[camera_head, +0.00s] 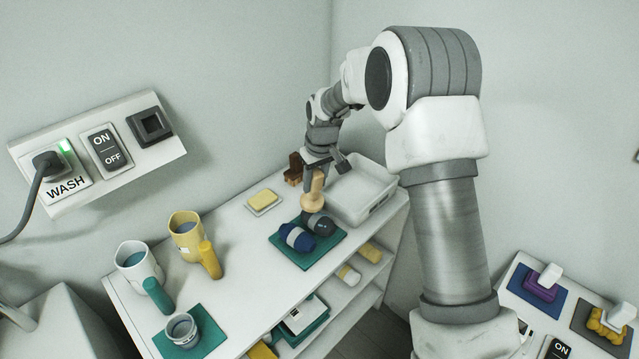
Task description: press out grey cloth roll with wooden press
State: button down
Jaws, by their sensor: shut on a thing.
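My gripper (317,168) is shut on the wooden press (313,198), a pale tan piece held upright below the fingers. The dark grey cloth roll (322,225) lies on a green mat (319,252) on the white counter. The press's lower end is directly over the left part of the grey roll. I cannot tell whether it touches the roll. A blue roll (297,237) lies on the same mat, just left of the grey one. My fingertips are small in this view and partly hidden.
A white tub (365,192) stands right of the press, close to my arm. A dark brown object (294,169) and a yellow block on a dish (264,200) are behind and left. Mugs (186,233) stand farther left. A shelf with yellow items (370,252) is below.

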aim_at(315, 170)
jog(key=shift+s+b+x, duration=0.2)
jog(key=shift+b+x, duration=0.75)
jog(key=shift+x, duration=0.25)
jog(key=shift+d, duration=0.15)
jog(key=shift+r, duration=0.1)
jog(key=shift+p+v, duration=0.8)
jog(key=shift+v, duration=0.3)
jog(key=shift+w+r, duration=0.15)
jog(key=p+v, duration=0.1)
jog(key=v, duration=0.1)
jog(key=p+v, duration=0.1)
jog(key=v, duration=0.1)
jog(key=w+p+v, duration=0.1)
jog(key=p+v, duration=0.1)
jog(key=shift+a+r, duration=0.45)
jog(key=shift+r, duration=0.05)
jog(key=shift+f, duration=0.1)
